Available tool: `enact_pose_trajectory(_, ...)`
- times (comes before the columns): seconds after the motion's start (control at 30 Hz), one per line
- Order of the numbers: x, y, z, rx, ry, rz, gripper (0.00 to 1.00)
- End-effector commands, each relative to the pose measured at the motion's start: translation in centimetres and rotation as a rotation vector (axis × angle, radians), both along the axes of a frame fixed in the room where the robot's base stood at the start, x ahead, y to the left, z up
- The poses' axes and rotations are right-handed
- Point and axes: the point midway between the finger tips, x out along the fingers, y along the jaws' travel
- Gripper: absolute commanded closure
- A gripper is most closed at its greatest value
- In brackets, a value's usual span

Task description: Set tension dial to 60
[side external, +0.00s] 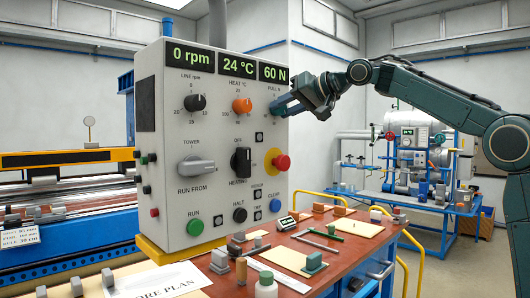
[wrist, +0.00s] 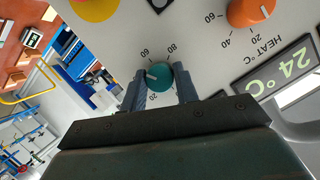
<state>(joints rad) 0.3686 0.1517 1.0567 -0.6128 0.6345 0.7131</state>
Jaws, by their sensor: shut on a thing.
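The tension dial is a teal knob (wrist: 159,77) with a pale pointer mark, under the PULL N scale on the grey control panel (side external: 215,130). In the wrist view it sits between the two fingers of my gripper (wrist: 160,82), which is shut on it. The display above the dial (side external: 272,73) reads 60 N.
Beside the dial are an orange HEAT knob (side external: 241,105) and a black LINE knob (side external: 195,102). A red emergency button (side external: 281,162) sits below my gripper. A red-brown bench (side external: 340,250) with several small parts stands below right.

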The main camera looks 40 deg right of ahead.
Motion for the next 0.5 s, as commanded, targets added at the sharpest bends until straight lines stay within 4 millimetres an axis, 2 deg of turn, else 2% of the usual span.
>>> enact_pose_trajectory(0.5, 0.02, -0.25, 0.13, 0.402, -0.007, -0.003, 0.93)
